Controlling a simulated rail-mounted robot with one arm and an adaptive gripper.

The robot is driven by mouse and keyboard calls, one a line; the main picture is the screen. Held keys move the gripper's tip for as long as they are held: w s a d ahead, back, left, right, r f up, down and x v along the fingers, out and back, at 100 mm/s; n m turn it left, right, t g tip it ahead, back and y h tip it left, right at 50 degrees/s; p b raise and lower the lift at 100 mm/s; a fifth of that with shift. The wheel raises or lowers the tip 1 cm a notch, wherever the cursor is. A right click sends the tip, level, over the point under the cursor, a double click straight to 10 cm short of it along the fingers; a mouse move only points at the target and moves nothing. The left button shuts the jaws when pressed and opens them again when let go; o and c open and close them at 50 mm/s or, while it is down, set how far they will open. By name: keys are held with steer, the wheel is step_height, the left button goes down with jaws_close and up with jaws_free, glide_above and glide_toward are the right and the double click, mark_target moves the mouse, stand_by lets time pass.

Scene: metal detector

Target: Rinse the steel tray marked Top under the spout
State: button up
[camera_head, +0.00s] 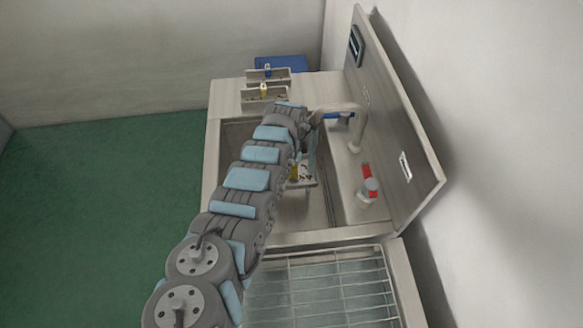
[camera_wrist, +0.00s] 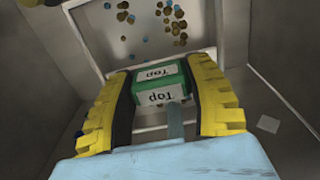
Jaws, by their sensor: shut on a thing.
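The steel tray marked Top (camera_wrist: 205,32) shows in the wrist view with several brown and blue bits on its floor. Its green handle block (camera_wrist: 147,97) bears white "Top" labels. My gripper (camera_wrist: 161,82) is shut on this handle, with a yellow finger on each side. In the head view the tray (camera_head: 308,183) is inside the sink basin, partly hidden by my arm. The spout (camera_head: 340,108) arches from the right side of the basin, its end partly behind my wrist. A pale blue strip shows below it; I cannot tell if it is water.
Two other trays, one with a yellow handle (camera_head: 264,90) and one with a blue handle (camera_head: 267,70), stand on the counter behind the basin. A blue box (camera_head: 283,63) is beyond. A red-and-white item (camera_head: 368,186) stands on the right ledge. A wire rack (camera_head: 325,285) lies in front.

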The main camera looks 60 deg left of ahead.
steer(key=shift+w+a+b, duration=0.3)
steer(key=shift+b, duration=0.6)
steer(key=shift+d+r+p, duration=0.1)
steer(key=shift+d+p, duration=0.05)
steer(key=shift+p, duration=0.55)
steer(key=shift+s+d+p, duration=0.15)
steer(key=shift+d+p, duration=0.4)
steer(key=shift+p, duration=0.65)
steer(key=shift+w+a+b, duration=0.4)
steer(key=shift+a+b, duration=0.25)
steer(key=shift+b, duration=1.05)
steer(key=shift+s+a+p, duration=0.15)
steer(key=shift+s+p, duration=0.3)
steer(key=shift+p, duration=0.15)
steer(key=shift+s+a+r+p, duration=0.1)
steer(key=shift+s+a+p, duration=0.15)
steer(key=shift+s+p, duration=0.4)
steer(key=shift+s+a+f+p, duration=0.1)
steer(key=shift+s+a+p, duration=0.2)
steer(key=shift+s, duration=0.45)
steer(key=shift+s+a+f+p, duration=0.1)
steer(key=shift+s+a+p, duration=0.15)
steer(key=shift+s+p, duration=0.35)
steer(key=shift+s+a+p, duration=0.2)
steer(key=shift+s+a, duration=0.05)
steer(key=shift+s, duration=0.6)
